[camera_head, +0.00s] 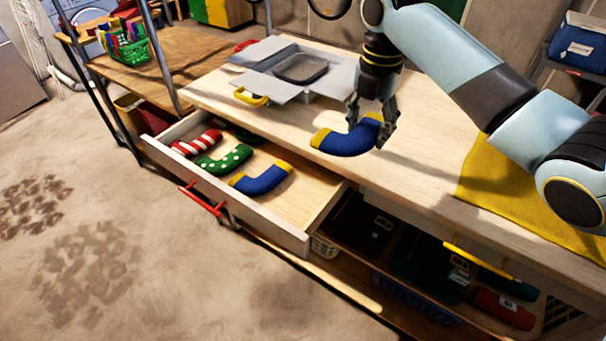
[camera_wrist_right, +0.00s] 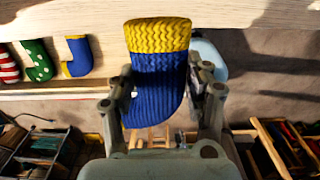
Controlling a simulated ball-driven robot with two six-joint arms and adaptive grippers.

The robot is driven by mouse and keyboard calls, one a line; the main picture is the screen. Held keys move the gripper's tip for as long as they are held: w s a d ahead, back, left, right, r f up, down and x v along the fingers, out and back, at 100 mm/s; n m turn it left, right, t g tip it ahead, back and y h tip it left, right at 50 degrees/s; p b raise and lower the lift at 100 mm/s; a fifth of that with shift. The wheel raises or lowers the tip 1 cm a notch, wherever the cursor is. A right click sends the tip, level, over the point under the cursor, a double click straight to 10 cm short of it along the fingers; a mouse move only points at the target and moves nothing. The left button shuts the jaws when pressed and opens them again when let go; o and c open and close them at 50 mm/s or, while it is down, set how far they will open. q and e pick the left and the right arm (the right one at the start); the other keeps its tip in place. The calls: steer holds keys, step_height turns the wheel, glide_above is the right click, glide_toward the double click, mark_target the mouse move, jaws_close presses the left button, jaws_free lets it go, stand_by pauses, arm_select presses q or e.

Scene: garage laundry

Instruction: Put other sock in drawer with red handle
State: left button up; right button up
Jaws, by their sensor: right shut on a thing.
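A blue sock with yellow ends (camera_head: 345,139) is held between the fingers of my right gripper (camera_head: 371,125), just above or at the wooden tabletop (camera_head: 425,150). In the right wrist view the sock (camera_wrist_right: 157,75) sits between both fingers of the right gripper (camera_wrist_right: 165,100), yellow cuff outward. The drawer with the red handle (camera_head: 201,201) is pulled open. Inside it lie a matching blue and yellow sock (camera_head: 262,179), a green sock with white dots (camera_head: 223,160) and a red and white striped sock (camera_head: 196,143). Another dark green thing there is partly hidden. My left gripper is not in view.
A yellow cloth (camera_head: 500,195) covers the right part of the tabletop. A yellow handle (camera_head: 477,262) sits below the table edge. The drawer's right part (camera_head: 305,200) is bare.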

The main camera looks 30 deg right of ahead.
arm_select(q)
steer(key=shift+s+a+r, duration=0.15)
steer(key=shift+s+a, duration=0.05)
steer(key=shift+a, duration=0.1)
arm_select(e)
steer(key=w+a+f, duration=0.6)
steer(key=a+f, duration=0.1)
steer(key=f, duration=0.2)
steer(key=shift+w+a+f, duration=0.15)
steer(key=shift+a+f, duration=0.2)
steer(key=shift+a, duration=0.05)
steer(key=shift+f, duration=0.1)
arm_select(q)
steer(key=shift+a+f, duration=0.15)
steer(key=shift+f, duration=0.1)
arm_select(e)
steer(key=shift+f, duration=0.5)
steer(key=o, duration=1.1)
